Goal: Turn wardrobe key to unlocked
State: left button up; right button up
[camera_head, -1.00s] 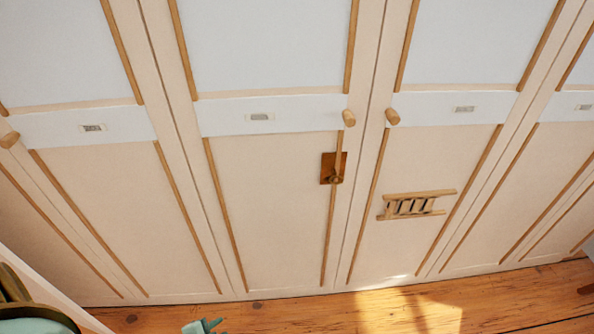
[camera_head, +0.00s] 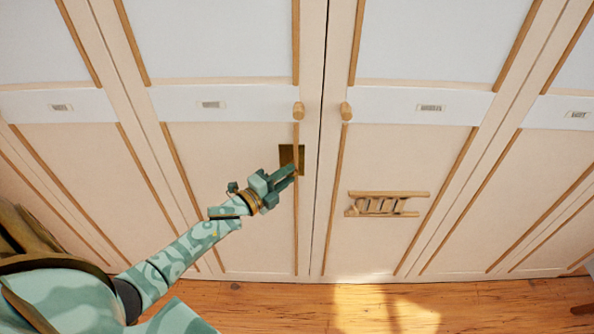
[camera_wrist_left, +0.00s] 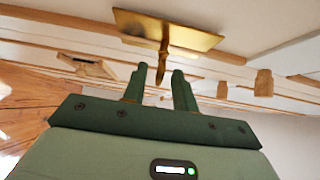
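A square brass lock plate (camera_head: 286,155) is fixed on the wardrobe door left of the middle seam. It also shows in the left wrist view (camera_wrist_left: 190,36), with the slim brass key (camera_wrist_left: 162,64) sticking out of it. In the head view the key is mostly hidden by my gripper. My left gripper (camera_head: 292,171) reaches up to the plate from the lower left. In the left wrist view my left gripper (camera_wrist_left: 158,75) is open, with a finger on either side of the key's end and visible gaps between. My right gripper is not in view.
Two round wooden knobs (camera_head: 298,110) (camera_head: 346,111) flank the door seam above the plate. A small wooden ladder-shaped piece (camera_head: 387,204) is on the door to the right. The wooden floor (camera_head: 270,305) is clear in front.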

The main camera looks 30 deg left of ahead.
aim_at(298, 169)
pick_arm(q)
jog(key=shift+x, duration=2)
grip_shut()
jog(key=shift+b, duration=0.3)
jog(key=shift+f, duration=0.1)
